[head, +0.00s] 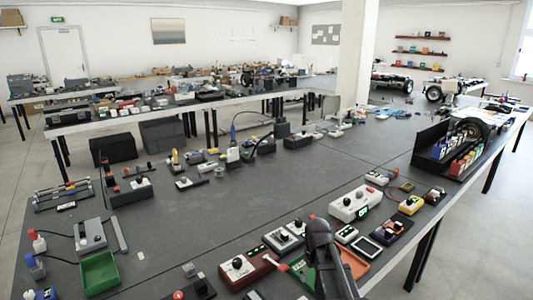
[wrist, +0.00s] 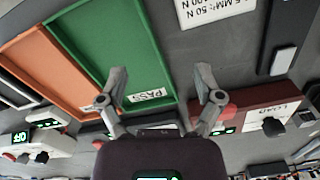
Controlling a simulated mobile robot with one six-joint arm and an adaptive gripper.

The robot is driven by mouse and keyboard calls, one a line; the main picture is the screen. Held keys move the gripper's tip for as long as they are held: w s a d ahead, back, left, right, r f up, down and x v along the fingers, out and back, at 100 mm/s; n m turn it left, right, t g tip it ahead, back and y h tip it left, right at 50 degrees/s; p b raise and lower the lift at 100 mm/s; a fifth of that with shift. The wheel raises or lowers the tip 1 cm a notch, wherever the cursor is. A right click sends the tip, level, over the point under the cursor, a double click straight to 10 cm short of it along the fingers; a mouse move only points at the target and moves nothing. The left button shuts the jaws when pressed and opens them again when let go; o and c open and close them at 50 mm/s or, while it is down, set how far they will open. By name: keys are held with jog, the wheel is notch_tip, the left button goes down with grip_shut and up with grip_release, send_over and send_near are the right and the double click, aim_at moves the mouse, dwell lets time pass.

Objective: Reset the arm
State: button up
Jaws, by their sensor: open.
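My gripper (wrist: 161,78) shows in the wrist view with its two grey fingers spread apart and nothing between them. It is over the bench, with the edge of a green tray marked PASS (wrist: 112,40) beside the left finger. A red box marked LOAD (wrist: 250,117), with a black knob, lies beyond the right finger. In the head view my dark arm reaches in from the bottom edge, right of centre, low over the near part of the bench. The fingers cannot be made out there.
The bench (head: 235,215) holds many instruments. An orange tray (head: 356,265) lies right of my arm and the red box (head: 240,272) left of it. A white instrument (head: 352,204) and a black rack (head: 430,148) stand farther right. The bench's middle has bare space.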

jog(key=s+r+m+p, duration=0.3)
jog(key=s+m, duration=0.1)
jog(key=s, duration=0.8)
jog(key=shift+r, duration=0.25)
